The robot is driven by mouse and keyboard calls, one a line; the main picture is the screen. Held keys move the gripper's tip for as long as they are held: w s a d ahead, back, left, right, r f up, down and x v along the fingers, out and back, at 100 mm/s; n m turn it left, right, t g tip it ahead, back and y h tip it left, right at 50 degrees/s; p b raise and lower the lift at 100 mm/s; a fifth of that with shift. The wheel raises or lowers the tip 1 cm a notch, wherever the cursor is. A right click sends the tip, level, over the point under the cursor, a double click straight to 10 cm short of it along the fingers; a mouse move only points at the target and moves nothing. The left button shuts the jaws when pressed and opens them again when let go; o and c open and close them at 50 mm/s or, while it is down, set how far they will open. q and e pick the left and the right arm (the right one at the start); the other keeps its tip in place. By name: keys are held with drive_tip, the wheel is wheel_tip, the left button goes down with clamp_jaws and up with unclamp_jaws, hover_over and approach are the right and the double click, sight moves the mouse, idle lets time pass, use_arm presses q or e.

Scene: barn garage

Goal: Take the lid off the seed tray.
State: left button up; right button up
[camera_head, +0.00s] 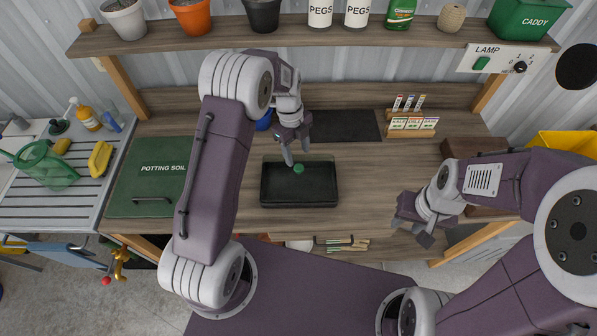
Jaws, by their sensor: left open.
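The black seed tray (325,204) lies on the wooden bench near its front middle. Its see-through lid appears to lie on it, with a round green knob (299,169) near the middle; the lid's edges are hard to make out. My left gripper (297,157) points down just above and behind the knob, its fingers apart and empty. I cannot tell whether a finger touches the knob. My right gripper (412,232) hangs at the bench's front edge, right of the tray, with its fingers apart and nothing between them.
A potting soil bin lid (160,170) is at the left. A dark mat (345,125) lies behind the tray, and a seed packet rack (412,124) stands back right. A blue item (264,121) is partly hidden by my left arm. The bench right of the tray is bare.

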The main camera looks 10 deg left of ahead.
sight(299, 167)
use_arm(q)
drive_tip(key=shift+w+d+f, duration=0.1)
drive_tip(key=shift+w+f, duration=0.1)
drive_tip(key=shift+f, duration=0.35)
drive_tip(key=shift+w+f, duration=0.2)
drive_tip(key=shift+f, duration=0.35)
drive_tip(key=f+p, duration=0.2)
drive_tip(key=shift+s+p, duration=0.3)
drive_tip(key=shift+s, duration=0.1)
wheel_tip(299, 167, down, 3)
drive_tip(key=shift+r+p, duration=0.2)
drive_tip(key=shift+p, duration=0.15)
drive_tip(key=shift+w+f, duration=0.2)
drive_tip(key=shift+f, duration=0.15)
drive_tip(key=shift+s+r, duration=0.1)
drive_tip(key=shift+s, duration=0.05)
clamp_jaws()
use_arm(e)
wheel_tip(299, 167, up, 4)
drive_tip(key=shift+w+f, duration=0.15)
drive_tip(key=shift+f, duration=0.05)
